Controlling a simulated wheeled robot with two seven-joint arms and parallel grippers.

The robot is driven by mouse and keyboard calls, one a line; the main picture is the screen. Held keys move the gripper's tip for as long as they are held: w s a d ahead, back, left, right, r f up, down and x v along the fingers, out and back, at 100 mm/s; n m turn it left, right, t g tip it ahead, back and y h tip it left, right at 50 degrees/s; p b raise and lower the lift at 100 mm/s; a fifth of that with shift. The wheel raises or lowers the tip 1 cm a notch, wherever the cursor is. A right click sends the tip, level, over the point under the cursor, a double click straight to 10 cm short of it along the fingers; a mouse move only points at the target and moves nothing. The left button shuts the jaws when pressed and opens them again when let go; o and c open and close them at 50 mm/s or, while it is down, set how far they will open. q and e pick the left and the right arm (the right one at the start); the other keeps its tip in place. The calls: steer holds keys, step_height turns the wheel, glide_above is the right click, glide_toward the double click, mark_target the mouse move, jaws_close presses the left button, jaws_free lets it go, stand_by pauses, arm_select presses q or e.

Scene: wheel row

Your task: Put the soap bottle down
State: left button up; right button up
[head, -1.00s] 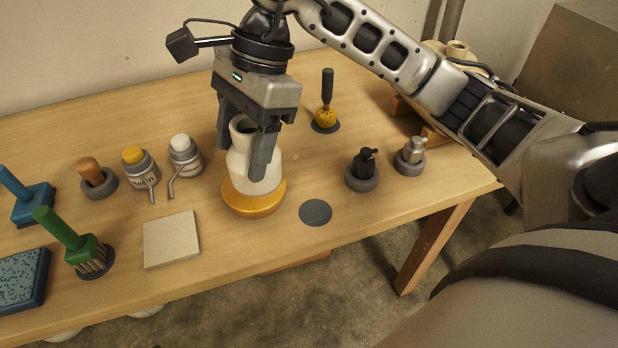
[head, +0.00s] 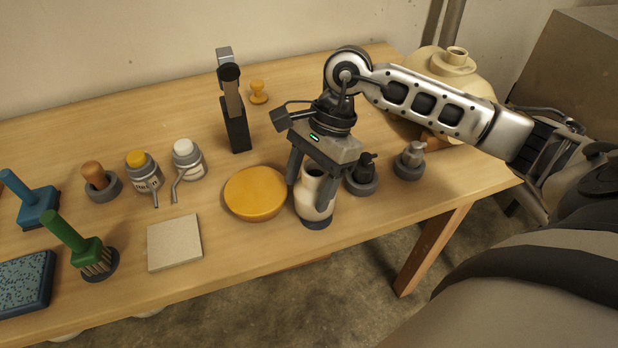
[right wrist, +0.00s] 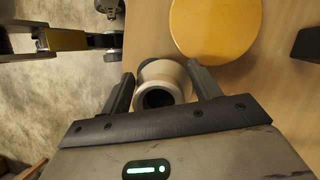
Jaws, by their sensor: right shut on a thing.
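The soap bottle (head: 313,207) is a cream, rounded bottle with an open dark mouth. My right gripper (head: 313,185) is shut on it, with one finger on each side, and holds it about upright. The bottle is over the dark grey round spot (head: 317,225), whose front edge shows below it; I cannot tell whether it touches. The right wrist view shows the bottle (right wrist: 163,80) between the two fingertips, its mouth facing the camera. My left gripper is not in view.
A round yellow disc (head: 255,194) lies close left of the bottle. A black pump bottle (head: 362,178) and a grey one (head: 410,162) stand close right. Farther left are a pale square tile (head: 174,242) and a green brush (head: 75,240). A tall dark object (head: 235,120) stands behind.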

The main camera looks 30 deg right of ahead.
steer(key=o, duration=1.2)
steer(key=shift+f, duration=0.1)
steer(key=v, duration=1.2)
steer(key=shift+a, duration=0.1)
